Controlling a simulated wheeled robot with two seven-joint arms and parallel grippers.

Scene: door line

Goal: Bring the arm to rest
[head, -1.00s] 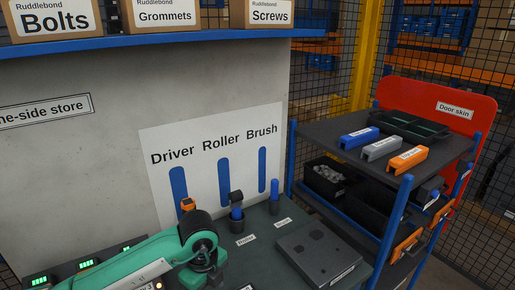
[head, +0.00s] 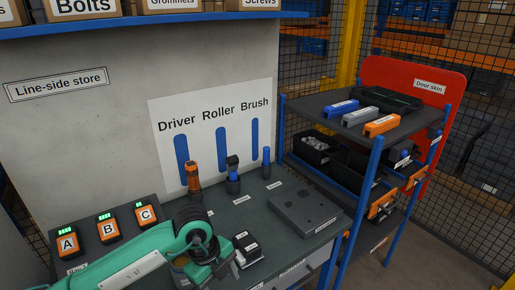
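My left arm (head: 150,262) comes in from the lower left in the head view, green with a dark wrist joint. Its gripper fingers are not clearly visible; the dark wrist end (head: 205,258) is low over the bench front, beside a small black block (head: 246,250) with white labels. My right arm and gripper are not in the picture. An orange and black driver (head: 193,177) stands upright under the Driver outline. A blue and black roller (head: 233,176) and a blue brush (head: 266,163) stand upright in holders to its right.
Orange and black units A (head: 68,241), B (head: 108,227) and C (head: 144,214) with green lights sit at the bench's left. A grey plate (head: 305,211) lies at the right. A shelf rack (head: 320,137) with bins stands beyond. The bench's middle strip is clear.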

